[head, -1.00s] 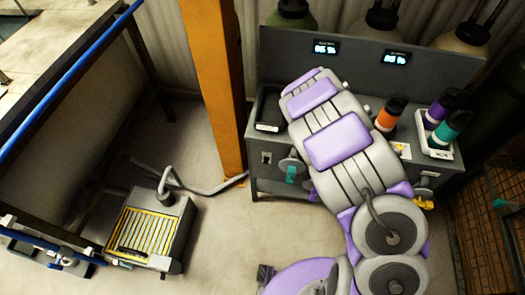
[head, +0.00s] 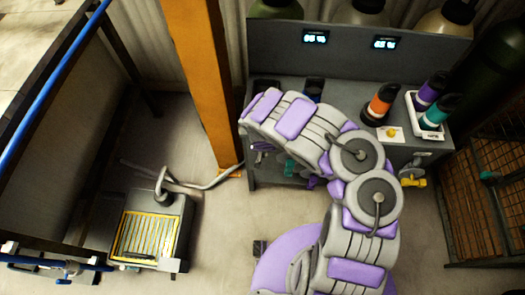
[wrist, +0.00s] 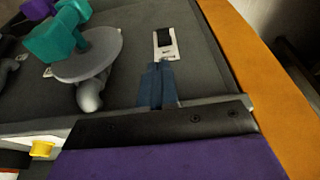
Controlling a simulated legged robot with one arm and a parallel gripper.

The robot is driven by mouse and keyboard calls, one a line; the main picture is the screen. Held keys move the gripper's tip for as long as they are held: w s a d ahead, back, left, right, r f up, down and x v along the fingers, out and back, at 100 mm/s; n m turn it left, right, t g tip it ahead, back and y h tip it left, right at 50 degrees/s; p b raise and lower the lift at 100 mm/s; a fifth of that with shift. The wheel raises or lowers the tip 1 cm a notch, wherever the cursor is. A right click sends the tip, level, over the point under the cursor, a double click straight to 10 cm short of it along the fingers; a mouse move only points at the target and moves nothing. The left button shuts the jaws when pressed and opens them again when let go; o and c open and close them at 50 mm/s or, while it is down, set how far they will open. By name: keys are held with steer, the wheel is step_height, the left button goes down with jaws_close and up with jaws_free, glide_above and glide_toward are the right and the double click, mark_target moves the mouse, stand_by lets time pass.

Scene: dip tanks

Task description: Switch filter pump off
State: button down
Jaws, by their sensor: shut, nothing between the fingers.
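In the wrist view a white switch plate (wrist: 171,54) with a dark rocker (wrist: 164,38) sits on the grey cabinet front. My gripper (wrist: 157,70) shows there as blue fingers, shut and empty. Its tips overlap the plate's near edge in the picture; I cannot tell whether they touch. A teal handle (wrist: 56,38) on a grey round disc (wrist: 90,58) stands left of the plate. In the head view my forearm covers much of the cabinet front and I cannot make out the fingertips or the switch plate clearly. No label on the switch is readable.
An orange pillar (head: 203,80) stands beside the cabinet, close on the right in the wrist view. A yellow-grilled box (head: 150,235) with a hose lies on the floor left. Bottles, a white tray (head: 414,120) and a yellow button (head: 391,133) are on the cabinet top (head: 350,95). A wire cage (head: 492,205) stands right.

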mark_target(264, 155)
steer(key=shift+a, duration=0.1)
steer(key=b+x, duration=1)
steer(key=b, duration=0.2)
steer(key=shift+b, duration=0.3)
steer(key=shift+s+a+f+t+p, duration=0.1)
steer(key=shift+s+f+t+p, duration=0.1)
steer(key=shift+s+t+p, duration=0.55)
stand_by(1.7)
